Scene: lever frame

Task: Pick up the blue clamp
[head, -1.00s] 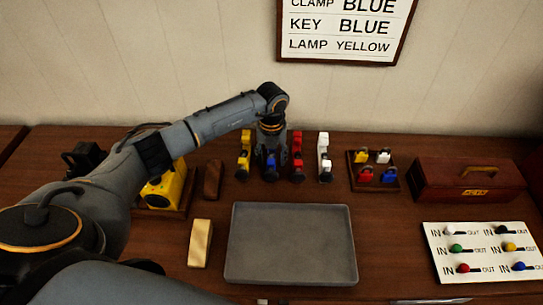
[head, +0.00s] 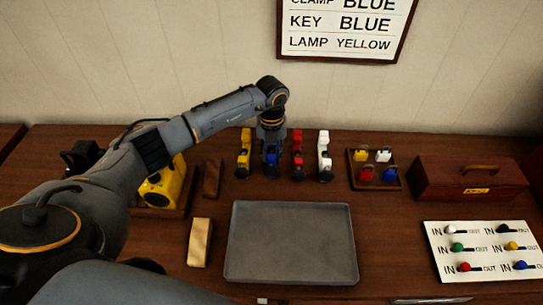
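The blue clamp (head: 270,163) stands in a row of clamps behind the grey tray, between the yellow clamp (head: 243,155) and the red clamp (head: 297,155). My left gripper (head: 271,146) points down right over the blue clamp and hides its upper part. The fingers are small and dark here, so I cannot tell whether they are open or shut, or touch the clamp. My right gripper is not in view.
A white clamp (head: 324,157) ends the row on the right. An empty grey tray (head: 290,242) lies in front. A padlock board (head: 357,184), a red-brown toolbox (head: 470,180) and a switch panel (head: 487,250) are on the right. A wooden block (head: 200,242) lies left of the tray.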

